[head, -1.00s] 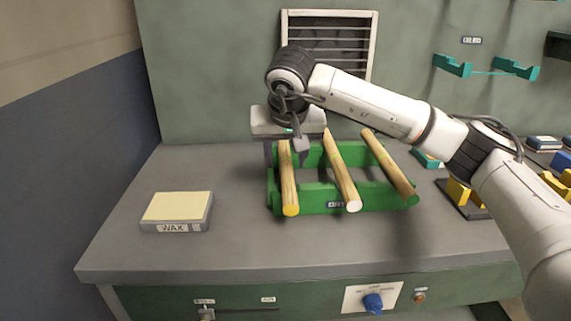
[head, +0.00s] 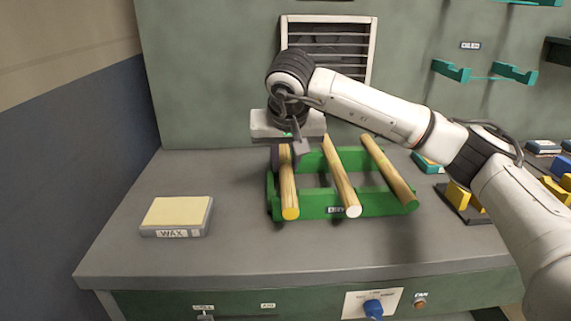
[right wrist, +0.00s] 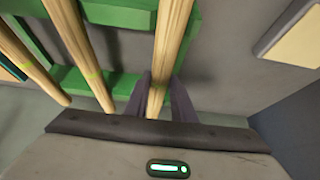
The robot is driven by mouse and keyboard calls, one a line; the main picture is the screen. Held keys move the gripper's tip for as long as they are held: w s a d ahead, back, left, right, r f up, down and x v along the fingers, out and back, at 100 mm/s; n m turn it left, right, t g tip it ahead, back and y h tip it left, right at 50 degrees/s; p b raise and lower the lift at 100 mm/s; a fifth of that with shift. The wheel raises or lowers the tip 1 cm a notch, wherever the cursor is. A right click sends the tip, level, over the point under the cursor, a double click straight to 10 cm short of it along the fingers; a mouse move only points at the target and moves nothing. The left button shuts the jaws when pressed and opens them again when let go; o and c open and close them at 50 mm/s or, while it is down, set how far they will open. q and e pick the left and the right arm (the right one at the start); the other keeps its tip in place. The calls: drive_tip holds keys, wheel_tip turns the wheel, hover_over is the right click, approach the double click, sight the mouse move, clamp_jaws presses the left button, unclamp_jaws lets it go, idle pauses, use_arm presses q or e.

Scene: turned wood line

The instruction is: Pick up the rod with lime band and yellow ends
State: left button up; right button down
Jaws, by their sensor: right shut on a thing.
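The leftmost rod (head: 288,188) is pale wood with a yellow near end. It lies on the green rack (head: 320,209), pointing toward me. My right gripper (head: 287,155) reaches down over its far part and is shut on it. In the right wrist view the same rod (right wrist: 170,45) runs between the two fingers (right wrist: 160,102), with a faint lime band close to them. It still appears to rest in the rack. The rod's far end is hidden by the gripper. My left gripper is in neither view.
A wax block (head: 178,216) sits at left on the bench. Yellow blocks stand at right. The bench's front is clear.

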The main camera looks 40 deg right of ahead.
drive_tip(key=r, duration=0.6)
drive_tip(key=shift+s+a+r, duration=0.2)
drive_tip(key=shift+s+a, duration=0.05)
drive_tip(key=shift+s, duration=0.05)
hover_over(289, 188)
use_arm(q)
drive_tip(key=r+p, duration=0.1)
drive_tip(key=p, duration=0.2)
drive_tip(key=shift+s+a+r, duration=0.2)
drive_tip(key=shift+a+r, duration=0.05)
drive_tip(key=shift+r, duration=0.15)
use_arm(e)
drive_tip(key=s+a+f+n+y, duration=0.1)
drive_tip(key=s+a+f+n, duration=0.1)
drive_tip(key=s+a, duration=0.5)
drive_tip(key=a+n, duration=0.1)
drive_tip(key=a, duration=0.2)
drive_tip(key=shift+s+f+t, duration=0.3)
drive_tip(key=shift+s+t, duration=0.1)
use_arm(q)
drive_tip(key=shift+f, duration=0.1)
use_arm(e)
drive_tip(key=shift+a, duration=0.2)
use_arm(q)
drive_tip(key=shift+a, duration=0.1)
use_arm(e)
drive_tip(key=shift+d, duration=0.1)
